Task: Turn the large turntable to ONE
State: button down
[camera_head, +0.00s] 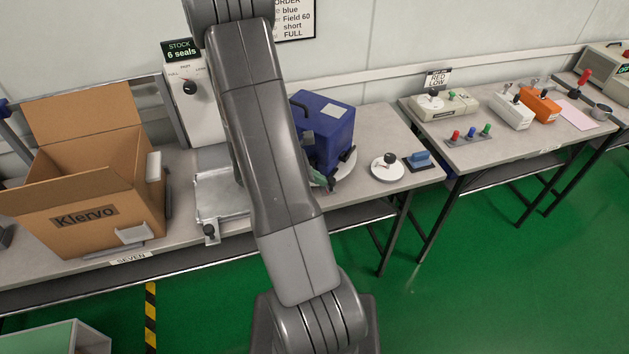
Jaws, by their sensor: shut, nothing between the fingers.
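A large pale turntable (347,166) lies on the middle bench, and only its right rim shows. A blue box (325,135) with a grey label on top stands on it and covers most of it. A small dark greenish piece (323,182) sits at its front edge, partly behind my arm; I cannot tell what it is. My arm crosses the middle of the picture and hides the turntable's left side. No position mark reading ONE can be made out. My gripper is not in view.
A small white disc with a dark knob (388,165) and a blue-handled block (419,160) stand right of the turntable. A metal tray (222,203) and an open cardboard box (95,195) are to the left. Another bench (500,150) holds several control boxes. Green floor is free in front.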

aim_at(334, 180)
jog(key=shift+w+d+f+n+t+y+b, duration=0.15)
jog(key=shift+d+n+t+b, duration=0.15)
jog(key=shift+d+b, duration=0.4)
jog(key=shift+d+f+n+t+y+b, duration=0.15)
jog(key=shift+d+n+b, duration=0.35)
jog(key=shift+b, duration=0.3)
jog(key=shift+w+d+n+t+y+b, duration=0.1)
jog(key=shift+d+n+t+b, duration=0.2)
jog(key=shift+d+b, duration=0.4)
jog(key=d+n+b, duration=0.1)
jog(key=w+d+n+t+b, duration=0.1)
jog(key=b, duration=0.1)
jog(key=d+n+t+y+b, duration=0.1)
jog(key=b, duration=0.1)
jog(key=shift+w+d, duration=0.35)
jog(key=shift+d, duration=0.05)
jog(key=w+d+n+b, duration=0.1)
jog(key=d+t+y+b, duration=0.1)
jog(key=shift+w+d+r+n+b, duration=0.15)
jog(key=shift+w+d+n+b, duration=0.05)
jog(key=shift+w+n+b, duration=0.2)
jog(key=shift+w+d+n+t+y+b, duration=0.25)
jog(key=shift+w+d+n+y+b, duration=0.15)
jog(key=shift+w+d+n, duration=0.25)
jog(key=shift+w+d+r, duration=0.1)
jog(key=shift+w+d, duration=0.5)
jog(key=shift+w, duration=0.15)
